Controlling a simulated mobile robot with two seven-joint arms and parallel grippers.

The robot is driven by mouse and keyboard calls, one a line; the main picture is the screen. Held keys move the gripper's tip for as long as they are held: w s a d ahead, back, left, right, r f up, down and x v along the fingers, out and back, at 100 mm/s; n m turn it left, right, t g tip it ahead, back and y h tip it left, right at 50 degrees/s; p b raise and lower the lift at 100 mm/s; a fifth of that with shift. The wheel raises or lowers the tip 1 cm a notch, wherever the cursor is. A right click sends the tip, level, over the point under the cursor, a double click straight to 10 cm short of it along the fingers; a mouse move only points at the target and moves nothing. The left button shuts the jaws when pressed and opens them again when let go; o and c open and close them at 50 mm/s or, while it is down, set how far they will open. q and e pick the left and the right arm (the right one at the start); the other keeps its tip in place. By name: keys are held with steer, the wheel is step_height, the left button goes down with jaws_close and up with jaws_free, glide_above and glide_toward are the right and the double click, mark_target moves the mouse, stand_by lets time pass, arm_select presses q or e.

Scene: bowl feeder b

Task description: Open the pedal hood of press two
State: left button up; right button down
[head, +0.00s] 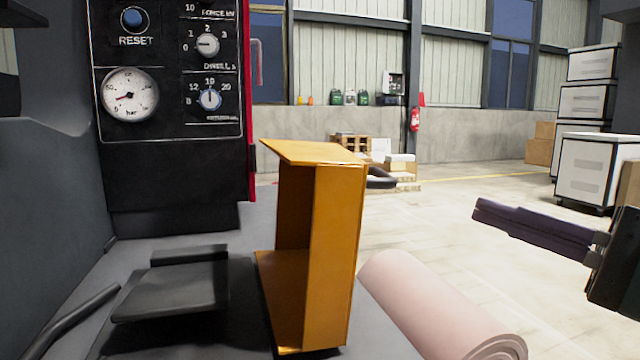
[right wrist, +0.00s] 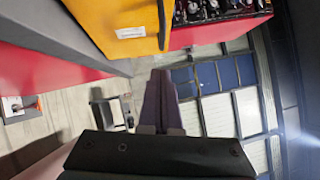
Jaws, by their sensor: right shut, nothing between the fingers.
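The yellow pedal hood (head: 335,250) stands up on the grey base, right of the black foot pedal (head: 175,285). Its hollow side faces left, toward the pedal, and the pedal's top is uncovered. My right gripper (head: 480,212) is in the air to the right of the hood, clear of it. Its dark fingers are together with nothing between them, and they also show in the right wrist view (right wrist: 161,80). My left gripper is not in view.
The press's control panel (head: 170,75) with gauge and dials is above the pedal. A pink roll (head: 435,305) lies right of the hood. White cabinets (head: 590,165) stand at the back right. Open floor lies between. A yellow surface (right wrist: 120,25) shows in the right wrist view.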

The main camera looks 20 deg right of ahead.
steer(key=w+a+r+p, duration=0.1)
steer(key=w+a, duration=0.4)
steer(key=shift+a+r+p, duration=0.3)
steer(key=shift+r+p, duration=0.05)
steer(key=shift+r, duration=0.05)
steer(key=a+r+n+g+p, duration=0.1)
steer(key=a+r+n+p, duration=0.1)
steer(key=p, duration=0.3)
steer(key=shift+w+a+r+p, duration=0.1)
steer(key=shift+a+r+p, duration=0.25)
steer(key=shift+a+r, duration=0.2)
